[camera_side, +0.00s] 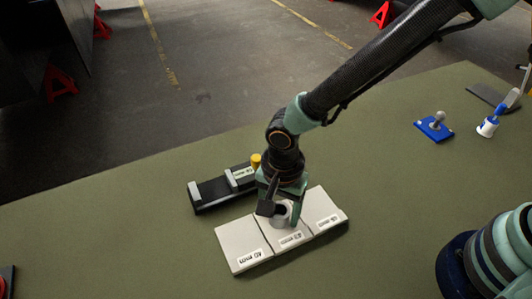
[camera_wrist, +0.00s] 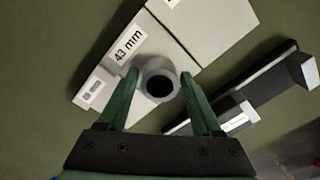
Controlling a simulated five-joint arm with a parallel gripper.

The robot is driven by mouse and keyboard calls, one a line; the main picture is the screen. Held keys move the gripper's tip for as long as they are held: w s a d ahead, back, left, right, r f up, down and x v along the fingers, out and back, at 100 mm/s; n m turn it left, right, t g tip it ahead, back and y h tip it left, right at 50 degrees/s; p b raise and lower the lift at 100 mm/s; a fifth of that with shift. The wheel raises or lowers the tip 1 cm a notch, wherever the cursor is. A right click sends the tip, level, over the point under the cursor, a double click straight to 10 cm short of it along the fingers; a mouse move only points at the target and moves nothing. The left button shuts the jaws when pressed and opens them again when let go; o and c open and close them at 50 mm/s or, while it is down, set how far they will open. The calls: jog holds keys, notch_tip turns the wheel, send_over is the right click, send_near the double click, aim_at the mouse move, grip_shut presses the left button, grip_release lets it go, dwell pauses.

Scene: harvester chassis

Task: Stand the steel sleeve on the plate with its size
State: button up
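The steel sleeve (camera_side: 281,212) is a short grey ring, upright over the middle plate (camera_side: 268,225). In the wrist view the sleeve (camera_wrist: 160,70) shows its dark bore between the green fingers. The middle plate reads 43 mm in the wrist view (camera_wrist: 110,72). The left plate (camera_side: 235,240) reads 40 mm, and the right plate (camera_side: 325,205) has a label too small to read surely. The plates lie side by side.
A black measuring rail (camera_side: 210,193) with grey jaws and a yellow knob (camera_side: 256,161) lies just behind the plates. A blue stand (camera_side: 434,128) and a white-and-blue item (camera_side: 488,127) are at the right back. The green table (camera_side: 120,235) is clear at left.

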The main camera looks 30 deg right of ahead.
aim_at(280, 210)
notch_tip(280, 210, up, 12)
jog(key=w+d+r+n+t+y, duration=0.15)
jog(key=d+r, duration=0.25)
jog(key=d, duration=0.4)
jog(key=w+d+r+n+t+h, duration=0.1)
jog(key=w+d+r+n, duration=0.15)
jog(key=d+r, duration=0.35)
jog(key=s+d+r+n+t, duration=0.1)
jog(key=s+d+n, duration=0.1)
jog(key=d, duration=0.5)
jog(key=s+d+r+n+t, duration=0.1)
jog(key=s+d+n+t, duration=0.1)
jog(key=d+n, duration=0.2)
jog(key=shift+s+d, duration=0.4)
jog(key=shift+d, duration=1.15)
